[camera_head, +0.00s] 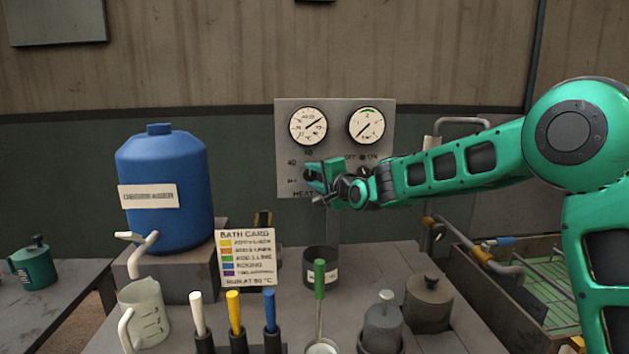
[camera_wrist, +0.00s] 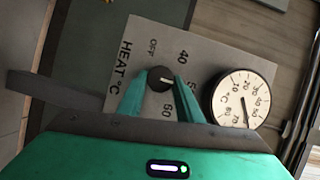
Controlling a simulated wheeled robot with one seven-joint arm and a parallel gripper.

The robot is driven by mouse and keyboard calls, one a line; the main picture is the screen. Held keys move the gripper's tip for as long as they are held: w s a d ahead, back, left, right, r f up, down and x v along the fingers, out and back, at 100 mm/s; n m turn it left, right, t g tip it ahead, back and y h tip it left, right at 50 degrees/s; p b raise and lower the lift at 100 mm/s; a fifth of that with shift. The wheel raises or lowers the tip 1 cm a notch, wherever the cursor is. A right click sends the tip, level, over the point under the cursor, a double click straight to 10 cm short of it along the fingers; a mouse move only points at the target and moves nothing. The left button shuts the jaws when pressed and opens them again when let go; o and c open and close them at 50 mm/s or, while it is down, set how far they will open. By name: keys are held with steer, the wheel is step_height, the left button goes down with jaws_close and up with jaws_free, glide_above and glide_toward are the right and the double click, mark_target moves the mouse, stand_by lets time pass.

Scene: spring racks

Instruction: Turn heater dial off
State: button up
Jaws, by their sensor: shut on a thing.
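The heater dial (camera_wrist: 160,78) is a small black round knob with a pale mark on the grey panel (camera_head: 290,150). Its printed scale reads OFF, 40, 50 and 60 beside the words HEAT °C. In the wrist view the pale mark points right, roughly between 40 and 50. My gripper (camera_wrist: 157,86) is shut on the dial, one teal finger on each side. In the head view my gripper (camera_head: 316,178) is at the panel's lower left and hides the dial.
Two white gauges (camera_head: 308,126) (camera_head: 366,126) sit above on the panel. Below are a dark pot (camera_head: 320,262), a bath card (camera_head: 246,258) and several colored-handled tools. A blue tank (camera_head: 165,190) stands left; a green-slatted basin (camera_head: 535,275) is right.

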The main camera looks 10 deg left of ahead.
steer(key=n+h, duration=0.2)
steer(key=n, duration=0.1)
steer(key=n+g, duration=0.1)
steer(key=n, duration=0.1)
steer(key=shift+s+a+h, duration=0.15)
steer(key=shift+a+h, duration=0.15)
steer(key=shift+h, duration=0.1)
steer(key=n, duration=0.1)
steer(key=n+h, duration=0.1)
steer(key=shift+a+n+h, duration=0.2)
steer(key=shift+n+h, duration=0.1)
steer(key=shift+s+a+n+h, duration=0.1)
steer(key=shift+n+h, duration=0.8)
steer(key=shift+n, duration=0.3)
steer(key=n+h, duration=0.1)
steer(key=n, duration=0.1)
steer(key=n+h, duration=0.1)
steer(key=shift+a+n+h, duration=0.25)
steer(key=shift+n+h, duration=0.05)
steer(key=n+t+h, duration=0.1)
steer(key=n+h, duration=0.1)
steer(key=n, duration=0.1)
steer(key=shift+f, duration=0.15)
steer(key=o, duration=1)
steer(key=shift+o, duration=0.2)
steer(key=shift+r+t, duration=0.2)
steer(key=shift+t, duration=0.1)
